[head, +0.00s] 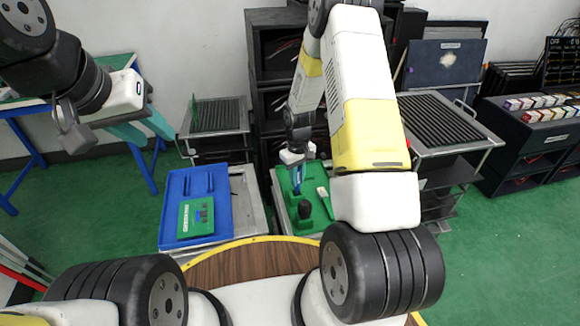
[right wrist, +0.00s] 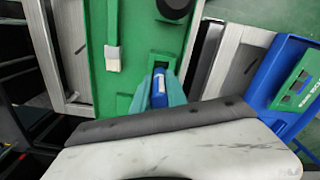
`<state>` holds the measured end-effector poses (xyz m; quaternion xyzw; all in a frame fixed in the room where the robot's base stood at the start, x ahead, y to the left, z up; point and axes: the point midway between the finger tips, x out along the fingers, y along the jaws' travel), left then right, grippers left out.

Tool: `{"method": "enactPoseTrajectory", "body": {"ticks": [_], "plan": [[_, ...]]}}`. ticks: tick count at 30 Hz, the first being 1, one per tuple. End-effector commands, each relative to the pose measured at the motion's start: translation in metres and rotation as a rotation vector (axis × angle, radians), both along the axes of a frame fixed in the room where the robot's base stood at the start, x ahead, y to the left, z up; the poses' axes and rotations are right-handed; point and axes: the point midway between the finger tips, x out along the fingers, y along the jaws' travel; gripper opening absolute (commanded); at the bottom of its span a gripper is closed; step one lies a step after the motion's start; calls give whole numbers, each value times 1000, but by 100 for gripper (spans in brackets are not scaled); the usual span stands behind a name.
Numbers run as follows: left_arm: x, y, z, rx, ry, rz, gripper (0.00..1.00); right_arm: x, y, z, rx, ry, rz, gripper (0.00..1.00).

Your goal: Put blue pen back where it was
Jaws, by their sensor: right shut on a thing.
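The blue pen (right wrist: 159,90) is upright-looking between the teal fingers of my right gripper (right wrist: 158,92) in the right wrist view. The right gripper (head: 297,178) is shut on it over the green board (head: 284,196). The pen's end is close to a rectangular slot (right wrist: 162,58) in the green board; I cannot tell whether it is inside. The pen shows only as a small blue bit in the head view. My left gripper (head: 160,141) is at the upper left, empty, its teal fingers apart.
A black knob (head: 304,209) and a white-and-green brush-like piece (head: 325,202) are on the green board. A blue tray (head: 171,205) with a green case (head: 196,217) lies to the left. Black shelving (head: 268,60) stands behind, and a ribbed-top cart (head: 445,120) at right.

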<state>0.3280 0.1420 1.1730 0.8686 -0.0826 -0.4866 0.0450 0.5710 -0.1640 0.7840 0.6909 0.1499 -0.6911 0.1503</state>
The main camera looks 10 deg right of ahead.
Motion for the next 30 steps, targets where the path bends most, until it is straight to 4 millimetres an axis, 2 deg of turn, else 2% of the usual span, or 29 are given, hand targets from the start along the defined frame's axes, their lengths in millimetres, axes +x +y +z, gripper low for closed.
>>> {"method": "enactPoseTrajectory", "body": {"ticks": [7,18,19,22,30], "plan": [[0,0,0,0,0,0,36,-1,0,-33,0,3,-1,0],[0,0,0,0,0,0,36,-1,0,-38,0,1,-1,0],[0,0,0,0,0,0,36,-1,0,-38,0,1,-1,20],[0,0,0,0,0,0,36,0,0,-38,0,1,-1,39],[0,0,0,0,0,0,36,0,0,-38,0,1,-1,40]]}}
